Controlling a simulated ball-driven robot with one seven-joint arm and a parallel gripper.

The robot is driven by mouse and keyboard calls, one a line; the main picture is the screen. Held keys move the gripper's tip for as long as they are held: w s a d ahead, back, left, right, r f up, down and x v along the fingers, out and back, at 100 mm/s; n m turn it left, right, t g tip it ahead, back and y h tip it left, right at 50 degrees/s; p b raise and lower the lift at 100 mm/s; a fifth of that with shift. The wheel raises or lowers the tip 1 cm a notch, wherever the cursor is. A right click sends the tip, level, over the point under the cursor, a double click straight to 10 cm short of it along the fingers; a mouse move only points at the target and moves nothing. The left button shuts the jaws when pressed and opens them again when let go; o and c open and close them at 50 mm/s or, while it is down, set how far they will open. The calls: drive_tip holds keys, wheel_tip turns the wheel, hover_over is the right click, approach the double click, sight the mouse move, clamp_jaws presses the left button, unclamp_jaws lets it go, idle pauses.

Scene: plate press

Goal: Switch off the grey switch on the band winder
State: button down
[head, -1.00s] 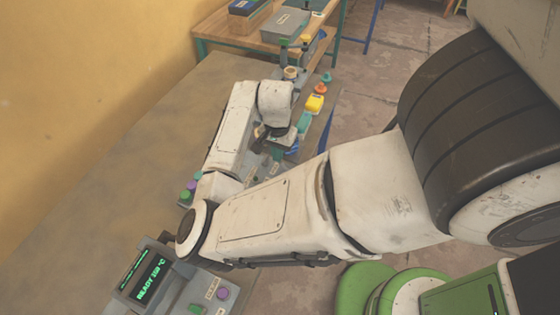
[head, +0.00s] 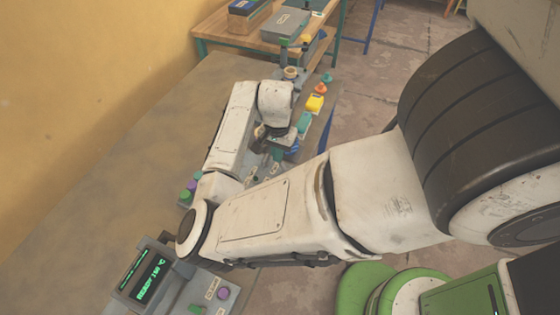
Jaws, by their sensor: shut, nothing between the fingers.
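My gripper (head: 268,148) is low over a grey control panel (head: 262,174) in the middle of the bench, below my white wrist. Its fingers are small and dark in the head view and partly covered by my own arm; they are shut and empty. The panel carries small pale labels. I cannot make out the grey switch or tell its position, and I cannot tell whether the fingers touch it. My forearm hides part of the panel.
A grey console (head: 180,290) with a lit green display stands at the front left. Green and purple knobs (head: 187,190) lie left of my arm. A yellow part (head: 314,103) and an orange knob (head: 320,88) line the right edge. A wooden table (head: 220,30) stands behind.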

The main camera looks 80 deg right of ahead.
drive_tip(key=shift+f, duration=0.45)
idle(0.3)
wheel_tip(320, 180, up, 7)
drive_tip(key=p, duration=0.3)
drive_tip(key=shift+p, duration=0.35)
idle(0.7)
